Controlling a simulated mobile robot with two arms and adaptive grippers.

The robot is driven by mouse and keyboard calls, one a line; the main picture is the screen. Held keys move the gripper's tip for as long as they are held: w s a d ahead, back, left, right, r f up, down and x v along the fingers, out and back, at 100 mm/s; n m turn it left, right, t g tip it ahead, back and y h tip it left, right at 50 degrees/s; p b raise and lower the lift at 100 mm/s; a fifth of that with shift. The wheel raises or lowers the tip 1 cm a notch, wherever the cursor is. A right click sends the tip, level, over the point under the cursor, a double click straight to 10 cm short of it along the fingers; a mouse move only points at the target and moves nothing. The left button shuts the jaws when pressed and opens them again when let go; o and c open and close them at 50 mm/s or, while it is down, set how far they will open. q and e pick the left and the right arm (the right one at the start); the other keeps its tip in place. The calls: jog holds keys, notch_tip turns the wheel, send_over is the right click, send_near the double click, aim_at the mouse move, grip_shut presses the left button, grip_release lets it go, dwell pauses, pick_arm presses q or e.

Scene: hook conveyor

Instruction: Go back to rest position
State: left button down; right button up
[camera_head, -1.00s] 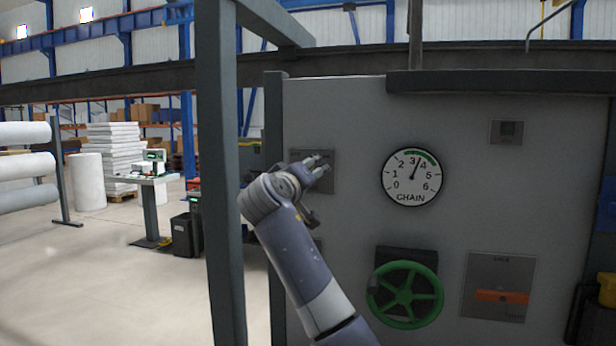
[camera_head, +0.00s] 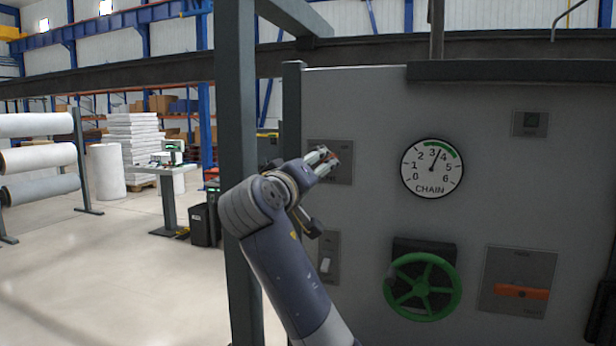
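One of my arms, apparently the right, rises from the bottom middle, leans left and bends at the wrist. Its gripper (camera_head: 325,157) points right and away, in front of a small plate (camera_head: 343,172) on the grey control panel (camera_head: 375,110). A small red spot shows by the fingertips, and most of the plate's left part is hidden. I cannot tell whether the fingers touch it or how far they are parted. My other gripper is out of view. The panel carries a CHAIN gauge (camera_head: 432,168), its needle between 3 and 4, and a green handwheel (camera_head: 422,286).
An orange handle (camera_head: 521,291) sits right of the wheel; a light switch (camera_head: 326,264) sits close to my forearm. A grey post (camera_head: 238,100) stands just left of my wrist. Open floor (camera_head: 110,270) lies left, with white rolls (camera_head: 40,157) and a small workstation (camera_head: 168,168) behind.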

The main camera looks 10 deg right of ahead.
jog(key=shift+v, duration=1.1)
